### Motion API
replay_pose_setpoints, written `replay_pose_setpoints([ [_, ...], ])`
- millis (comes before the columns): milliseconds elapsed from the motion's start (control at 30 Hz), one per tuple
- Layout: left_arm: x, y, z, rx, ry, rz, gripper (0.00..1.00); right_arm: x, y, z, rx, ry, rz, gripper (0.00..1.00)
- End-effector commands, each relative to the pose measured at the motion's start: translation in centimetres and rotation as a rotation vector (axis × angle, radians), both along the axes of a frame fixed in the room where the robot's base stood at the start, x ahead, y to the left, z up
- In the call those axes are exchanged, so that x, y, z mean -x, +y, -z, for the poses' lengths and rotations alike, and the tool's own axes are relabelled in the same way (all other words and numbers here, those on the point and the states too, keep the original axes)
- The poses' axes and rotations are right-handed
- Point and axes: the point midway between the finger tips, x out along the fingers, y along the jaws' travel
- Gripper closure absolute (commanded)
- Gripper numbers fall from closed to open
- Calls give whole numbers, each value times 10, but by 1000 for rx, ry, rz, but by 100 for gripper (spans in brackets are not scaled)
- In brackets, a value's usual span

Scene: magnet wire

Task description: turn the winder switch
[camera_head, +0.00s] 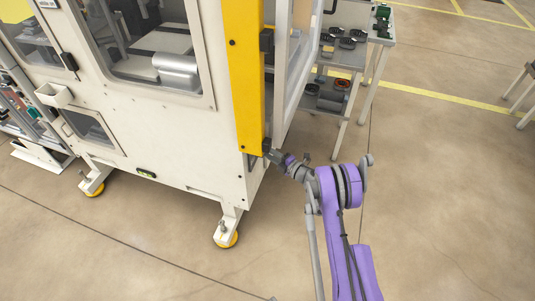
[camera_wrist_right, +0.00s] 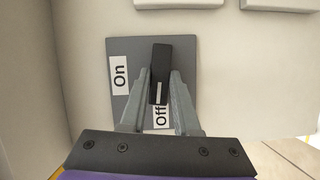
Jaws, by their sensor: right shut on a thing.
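The winder switch shows in the right wrist view as a black lever (camera_wrist_right: 161,55) on a grey plate (camera_wrist_right: 128,52). An "On" label (camera_wrist_right: 119,74) is at the plate's left, and an "Off" label (camera_wrist_right: 161,116) is below the lever, between my fingers. My right gripper (camera_wrist_right: 161,78) is shut on the lever, one grey finger on each side. In the head view, my right gripper (camera_head: 272,154) is at the foot of the machine's yellow post (camera_head: 243,75); the switch itself is hidden there. My left gripper is not in view.
The large white machine (camera_head: 160,140) on yellow-wheeled feet fills the left of the head view. A grey shelf table (camera_head: 342,58) with several dark parts stands behind it. The floor (camera_head: 440,190) to the right is clear.

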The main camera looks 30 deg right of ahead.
Motion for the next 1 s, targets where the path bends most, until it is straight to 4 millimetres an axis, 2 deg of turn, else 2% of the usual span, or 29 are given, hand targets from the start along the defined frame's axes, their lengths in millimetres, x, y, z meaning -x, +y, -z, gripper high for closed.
replay_pose_setpoints([
  [400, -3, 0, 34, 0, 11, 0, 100, -1, -2, -1, -276, 240, 2, 100],
  [1000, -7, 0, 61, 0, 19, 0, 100, -3, -5, -5, -709, 609, 2, 100],
])
